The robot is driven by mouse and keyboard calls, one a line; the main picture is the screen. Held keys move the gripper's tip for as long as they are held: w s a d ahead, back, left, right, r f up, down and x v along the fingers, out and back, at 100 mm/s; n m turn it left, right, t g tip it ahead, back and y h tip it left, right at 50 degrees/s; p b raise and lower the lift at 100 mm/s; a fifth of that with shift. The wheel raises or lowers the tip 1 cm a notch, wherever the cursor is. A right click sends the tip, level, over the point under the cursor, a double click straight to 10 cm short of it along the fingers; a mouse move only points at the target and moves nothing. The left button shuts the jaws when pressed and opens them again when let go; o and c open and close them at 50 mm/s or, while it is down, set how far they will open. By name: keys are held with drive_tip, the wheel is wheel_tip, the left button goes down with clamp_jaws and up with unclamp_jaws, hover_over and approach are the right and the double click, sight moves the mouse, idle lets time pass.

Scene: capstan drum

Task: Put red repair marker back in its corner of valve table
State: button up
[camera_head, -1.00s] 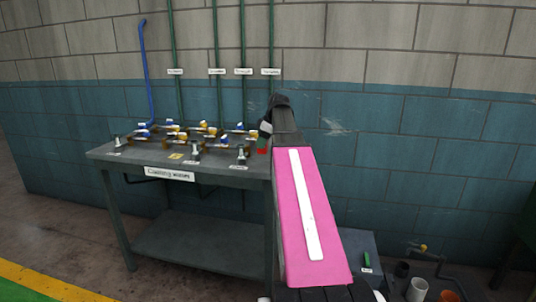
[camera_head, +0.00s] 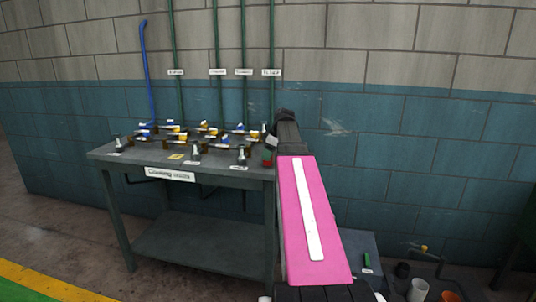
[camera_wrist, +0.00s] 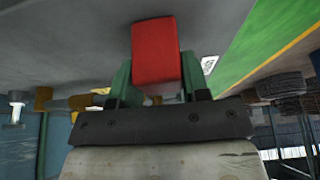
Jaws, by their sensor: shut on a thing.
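The red repair marker (camera_wrist: 156,48) is a plain red block in the wrist view. The green fingers of my gripper (camera_wrist: 155,80) are closed on its two sides. In the head view only a small piece of red (camera_head: 267,162) shows beneath my gripper (camera_head: 269,150), at the right end of the valve table (camera_head: 222,180). My arm covers part of that right end. I cannot tell whether the marker touches the tabletop.
Several valves with blue and yellow handles (camera_head: 205,128) and several small dark stands (camera_head: 242,155) occupy the tabletop. A yellow tag (camera_head: 176,156) lies near the front edge. Green pipes (camera_head: 217,60) run up the wall behind. A lower grey stand (camera_head: 362,245) is at right.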

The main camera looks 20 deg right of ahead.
drive_tip(key=o, duration=1)
drive_tip(key=shift+c, duration=0.2)
drive_tip(key=v, duration=1.2)
